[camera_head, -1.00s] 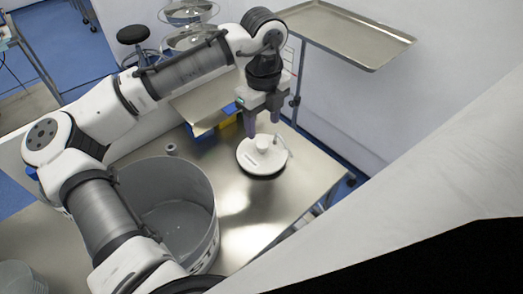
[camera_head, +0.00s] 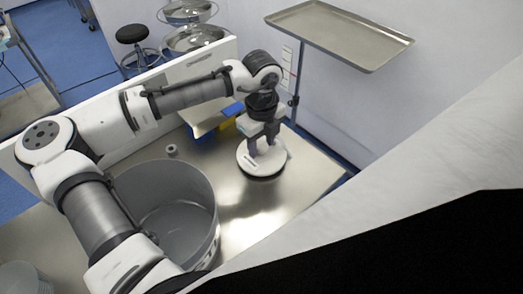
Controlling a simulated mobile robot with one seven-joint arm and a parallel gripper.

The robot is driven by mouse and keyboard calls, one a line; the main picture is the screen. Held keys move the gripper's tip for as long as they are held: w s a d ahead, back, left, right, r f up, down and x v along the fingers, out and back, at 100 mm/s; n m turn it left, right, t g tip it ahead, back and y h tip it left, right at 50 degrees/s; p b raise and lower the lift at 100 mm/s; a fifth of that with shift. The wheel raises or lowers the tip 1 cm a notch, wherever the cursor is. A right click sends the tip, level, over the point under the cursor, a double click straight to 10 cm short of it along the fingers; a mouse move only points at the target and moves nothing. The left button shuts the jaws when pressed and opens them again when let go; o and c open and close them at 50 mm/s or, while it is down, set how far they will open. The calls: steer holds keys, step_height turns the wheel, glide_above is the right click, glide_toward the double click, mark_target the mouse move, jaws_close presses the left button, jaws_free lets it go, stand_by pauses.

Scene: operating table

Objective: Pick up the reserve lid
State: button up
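The lid (camera_head: 262,168), a round white disc with a dark rim, lies flat on the metal table at the right of the bucket. My gripper (camera_head: 262,150) points down over the lid, with its fingers low around the lid's raised centre. The fingers show apart, one on the left and one on the right. They hide most of the lid's central knob, and I cannot tell whether they touch it.
A large grey bucket (camera_head: 168,212), open at the top, stands left of the lid. A small grey cylinder (camera_head: 172,150) stands behind the bucket. A raised metal tray (camera_head: 340,35) is at the back right. Bare metal table (camera_head: 245,215) lies in front of the lid.

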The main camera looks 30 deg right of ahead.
steer(key=c, duration=0.7)
steer(key=shift+c, duration=0.4)
steer(key=shift+r, duration=0.1)
